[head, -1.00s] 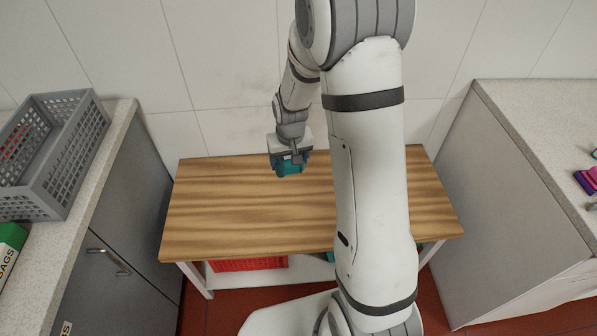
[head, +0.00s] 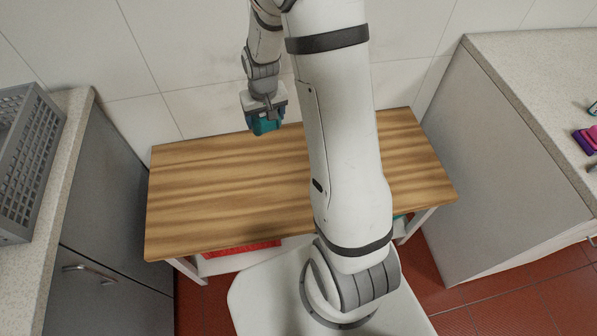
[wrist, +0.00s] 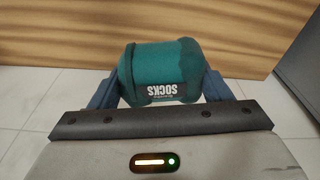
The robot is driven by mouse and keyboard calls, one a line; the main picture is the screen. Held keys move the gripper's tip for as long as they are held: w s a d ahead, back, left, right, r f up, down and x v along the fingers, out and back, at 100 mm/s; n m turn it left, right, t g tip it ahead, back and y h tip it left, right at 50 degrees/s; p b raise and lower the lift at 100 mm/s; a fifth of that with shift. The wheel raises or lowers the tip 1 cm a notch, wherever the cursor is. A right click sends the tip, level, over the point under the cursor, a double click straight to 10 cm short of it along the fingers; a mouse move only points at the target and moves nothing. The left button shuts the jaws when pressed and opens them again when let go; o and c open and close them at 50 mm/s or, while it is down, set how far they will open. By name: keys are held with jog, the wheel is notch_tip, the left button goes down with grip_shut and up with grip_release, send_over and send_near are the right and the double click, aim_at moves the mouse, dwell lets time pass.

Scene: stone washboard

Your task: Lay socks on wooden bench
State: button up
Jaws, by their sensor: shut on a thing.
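The socks are a teal rolled bundle (wrist: 160,66) with a dark label reading SOCKS. My gripper (head: 266,118) is shut on them, one finger on each side in the wrist view. The socks also show below my gripper in the head view (head: 265,127). The wooden bench (head: 215,200) has a striped brown top and white legs. My gripper and the socks appear over its back edge, near the wall. I cannot tell the exact height above the top. The bench top looks bare, though my arm hides part of its right half.
A counter with a grey crate (head: 27,160) stands at the left. Another counter (head: 540,90) at the right holds purple items (head: 588,139). A red container (head: 240,249) sits beneath the bench. A tiled wall (head: 190,60) is close behind.

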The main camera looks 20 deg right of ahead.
jog(key=s+d+f+m+b, duration=0.1)
jog(key=s+d+f+b, duration=0.2)
jog(key=d+f+b, duration=0.5)
jog(key=s+d+f+m+b, duration=0.1)
jog(key=s+d+f+b, duration=0.2)
jog(key=d+f+b, duration=0.45)
jog(key=f+b, duration=0.1)
jog(key=f, duration=0.2)
jog(key=a+f+b, duration=0.1)
jog(key=f, duration=0.2)
jog(key=f+b, duration=0.1)
jog(key=f, duration=0.3)
jog(key=shift+w+a+f+b, duration=0.1)
jog(key=shift+w+a+b, duration=0.05)
jog(key=shift+a+b, duration=0.2)
jog(key=shift+f, duration=0.15)
jog(key=o, duration=1)
